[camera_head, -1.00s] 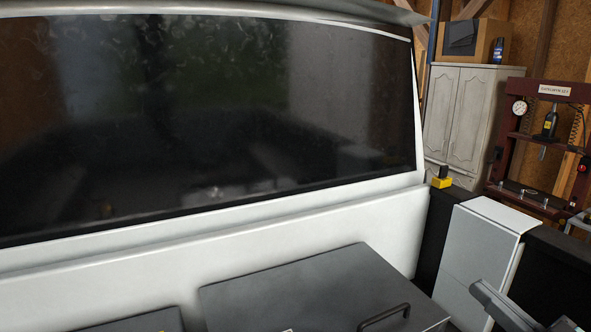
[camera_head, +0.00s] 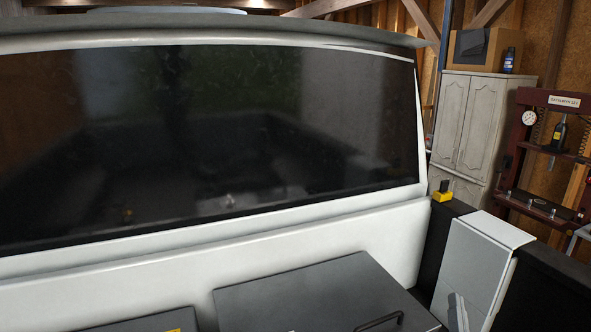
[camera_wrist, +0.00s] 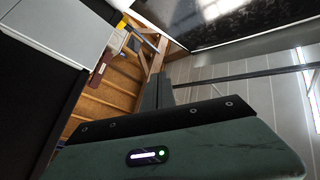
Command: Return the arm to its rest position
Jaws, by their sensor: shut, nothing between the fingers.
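My gripper (camera_wrist: 158,88) shows in the wrist view, with its dark fingers shut and empty. They point up in that picture, past a dark green body with a small lit display. Nothing touches the fingertips. In the head view my gripper is out of sight; only a dark shape shows low on the white panel at the right, and I cannot tell whether it is a shadow.
The truck's rear window (camera_head: 210,140) fills the upper left. A grey case (camera_head: 320,290) with a handle lies below it. A yellow and black object (camera_head: 442,194) sits on the bed's side wall, near a white panel (camera_head: 475,260). A red press (camera_head: 548,150) and a cabinet (camera_head: 480,125) stand behind.

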